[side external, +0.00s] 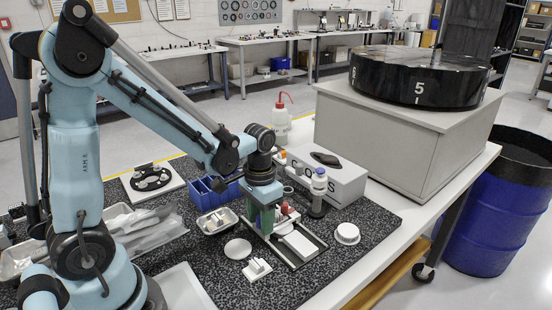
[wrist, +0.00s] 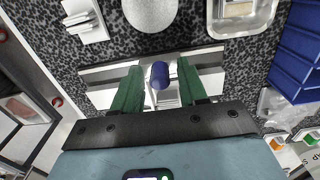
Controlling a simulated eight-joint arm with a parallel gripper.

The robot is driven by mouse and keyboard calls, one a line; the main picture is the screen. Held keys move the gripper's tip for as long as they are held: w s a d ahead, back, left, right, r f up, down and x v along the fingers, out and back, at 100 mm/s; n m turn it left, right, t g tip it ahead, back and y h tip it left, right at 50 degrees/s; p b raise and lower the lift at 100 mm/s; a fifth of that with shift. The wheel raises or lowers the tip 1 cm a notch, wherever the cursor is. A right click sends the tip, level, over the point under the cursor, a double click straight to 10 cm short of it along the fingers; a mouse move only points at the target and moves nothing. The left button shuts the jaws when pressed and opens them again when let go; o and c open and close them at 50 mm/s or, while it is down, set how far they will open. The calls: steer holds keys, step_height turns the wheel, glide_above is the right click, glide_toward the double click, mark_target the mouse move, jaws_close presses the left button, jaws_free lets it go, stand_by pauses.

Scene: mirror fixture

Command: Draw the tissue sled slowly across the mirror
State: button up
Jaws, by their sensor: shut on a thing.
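The mirror fixture (side external: 316,255) is a pale rectangular frame on the speckled mat, with a light flat panel inside it. In the wrist view its metal rails (wrist: 95,74) run across behind my fingers. My gripper (side external: 263,222) is low over the fixture's left end, its green fingers pointing down. In the wrist view my gripper (wrist: 160,90) is shut on a blue rounded piece (wrist: 160,74), which appears to be the tissue sled's grip. Pale parts show beside and below it. The tissue and its contact with the mirror are hidden by the fingers.
Blue bins (side external: 213,190) and a grey box (side external: 335,178) stand behind. Bare mat lies in front.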

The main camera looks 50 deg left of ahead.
steer(key=shift+d+f, duration=0.25)
steer(key=shift+d, duration=1.8)
steer(key=shift+d+f, duration=0.2)
steer(key=shift+d, duration=1.85)
steer(key=o, duration=0.3)
steer(key=shift+r, duration=3.5)
steer(key=shift+s+a+r, duration=0.1)
steer(key=shift+s+a+r+t, duration=0.55)
steer(key=shift+a+r+t, duration=0.25)
steer(key=shift+t, duration=0.45)
steer(key=shift+s+a+r+t, duration=0.6)
steer(key=shift+a+t, duration=0.25)
steer(key=shift+t, duration=0.35)
steer(key=shift+s+a+r+t, duration=0.45)
steer(key=shift+a+r+t, duration=0.4)
steer(key=shift+t, duration=0.4)
